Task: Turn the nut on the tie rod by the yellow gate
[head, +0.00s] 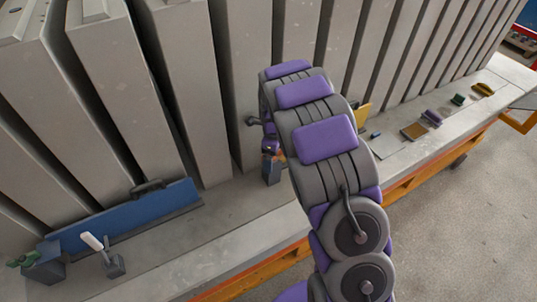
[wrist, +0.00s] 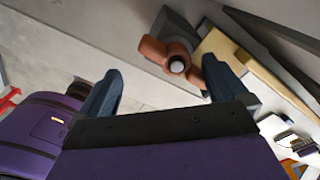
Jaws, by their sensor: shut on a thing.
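The nut (wrist: 156,52) is an orange-brown wing nut, with the pale round end of the tie rod (wrist: 177,65) showing at its centre. It sits in front of a grey plate (wrist: 178,30) in the wrist view. A pale yellow piece (wrist: 232,55), which looks like the yellow gate, lies just right of the nut. It also shows as a yellow bit (head: 363,115) beside my arm in the head view. My arm hides much of the work area there.
Tall grey panels (head: 180,80) stand in a row behind the concrete ledge (head: 225,215). A blue bar (head: 125,217) and a white-handled clamp (head: 112,262) are at the left. Open floor (head: 460,215) is at the lower right.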

